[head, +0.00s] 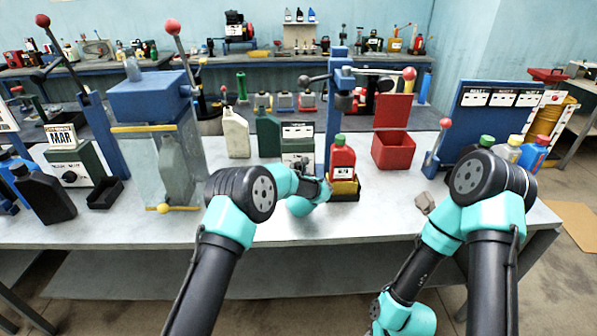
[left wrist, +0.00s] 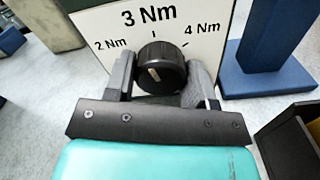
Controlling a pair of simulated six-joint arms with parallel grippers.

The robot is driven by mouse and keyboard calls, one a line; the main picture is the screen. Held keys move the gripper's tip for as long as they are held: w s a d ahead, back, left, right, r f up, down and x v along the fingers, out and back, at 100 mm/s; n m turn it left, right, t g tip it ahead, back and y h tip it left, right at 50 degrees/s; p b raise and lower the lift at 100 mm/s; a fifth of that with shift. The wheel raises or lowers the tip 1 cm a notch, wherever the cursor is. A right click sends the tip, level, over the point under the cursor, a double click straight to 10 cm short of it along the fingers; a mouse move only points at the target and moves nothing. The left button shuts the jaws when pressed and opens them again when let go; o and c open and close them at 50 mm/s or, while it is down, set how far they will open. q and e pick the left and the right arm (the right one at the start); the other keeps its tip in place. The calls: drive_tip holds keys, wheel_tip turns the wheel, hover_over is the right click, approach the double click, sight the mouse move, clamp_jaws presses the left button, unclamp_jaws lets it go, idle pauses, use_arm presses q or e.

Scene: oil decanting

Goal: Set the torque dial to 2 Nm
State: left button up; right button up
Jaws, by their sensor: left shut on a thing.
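The black torque dial (left wrist: 165,62) sits on a white plate (left wrist: 100,22) marked 2 Nm at left, 3 Nm at top and 4 Nm at right. The dial's pale mark lies left of its middle; its exact heading is hard to tell. My left gripper (left wrist: 160,88) is shut on the dial, one finger on each side. In the head view the green box with the white plate (head: 297,131) stands mid-table, and my left gripper and wrist hide its lower front and the dial. My right gripper is not in view; its arm bends down at the right.
A red bottle (head: 342,158) stands in a yellow-and-black holder right of the dial box. A blue press post (head: 334,105) rises behind. A clear-sided cabinet (head: 150,150) stands at left and an open red box (head: 393,150) at right. The table front is mostly clear.

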use_arm(q)
drive_tip(key=n, duration=0.9)
drive_tip(key=shift+n, duration=0.3)
idle(0.3)
drive_tip(key=o, duration=0.9)
drive_tip(key=shift+o, duration=0.2)
drive_tip(key=shift+s+d, duration=0.1)
drive_tip(key=shift+s, duration=0.05)
